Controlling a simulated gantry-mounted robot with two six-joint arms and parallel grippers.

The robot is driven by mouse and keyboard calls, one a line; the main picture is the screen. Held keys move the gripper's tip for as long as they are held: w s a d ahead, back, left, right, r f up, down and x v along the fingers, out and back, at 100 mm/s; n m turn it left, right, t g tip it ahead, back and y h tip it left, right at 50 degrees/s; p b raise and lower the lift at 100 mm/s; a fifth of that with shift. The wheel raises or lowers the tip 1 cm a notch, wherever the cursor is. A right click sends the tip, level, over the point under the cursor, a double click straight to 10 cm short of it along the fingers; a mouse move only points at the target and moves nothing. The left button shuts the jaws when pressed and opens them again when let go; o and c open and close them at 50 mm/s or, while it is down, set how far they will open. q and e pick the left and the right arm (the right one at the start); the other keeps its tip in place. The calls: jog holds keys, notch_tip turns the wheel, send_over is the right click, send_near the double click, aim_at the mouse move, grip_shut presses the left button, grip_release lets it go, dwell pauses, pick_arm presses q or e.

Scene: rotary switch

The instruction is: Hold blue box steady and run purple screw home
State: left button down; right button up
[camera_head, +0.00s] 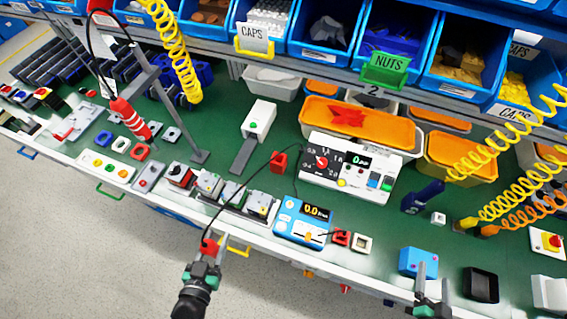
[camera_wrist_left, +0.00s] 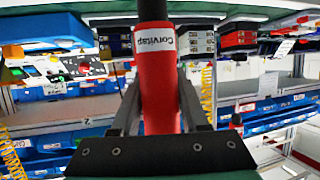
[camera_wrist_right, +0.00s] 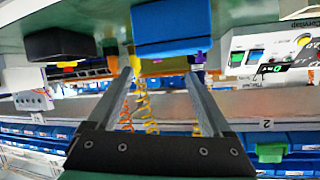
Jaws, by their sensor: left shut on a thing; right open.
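The blue box (camera_head: 413,260) stands near the front edge of the bench at right, and shows as a blue block in the right wrist view (camera_wrist_right: 170,28). Small pinkish-purple marks show on it in the head view, too small to make out as a screw. My right gripper (camera_wrist_right: 160,76) is open, its two fingers pointing toward the box with nothing between them; it also shows in the head view (camera_head: 430,285), just in front of the box. My left gripper (camera_head: 209,255) is shut on a red tool with a black end and a "Corvitap" label (camera_wrist_left: 158,90), off the bench's front edge.
A black square tray (camera_head: 481,284) stands right of the blue box. A blue meter (camera_head: 302,222) and a white control unit (camera_head: 348,168) stand left of it. Yellow coiled hoses (camera_head: 500,205) hang at right. A black cable arcs from the left gripper's tool. Bins line the back.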

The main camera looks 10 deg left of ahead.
aim_at(434, 258)
jog(key=x, duration=0.6)
jog(key=shift+b, duration=0.4)
grip_shut()
jog(key=shift+c, duration=1.3)
grip_release()
jog(key=shift+s+f, duration=0.1)
jog(key=shift+f, duration=0.1)
jog(key=shift+r, duration=0.15)
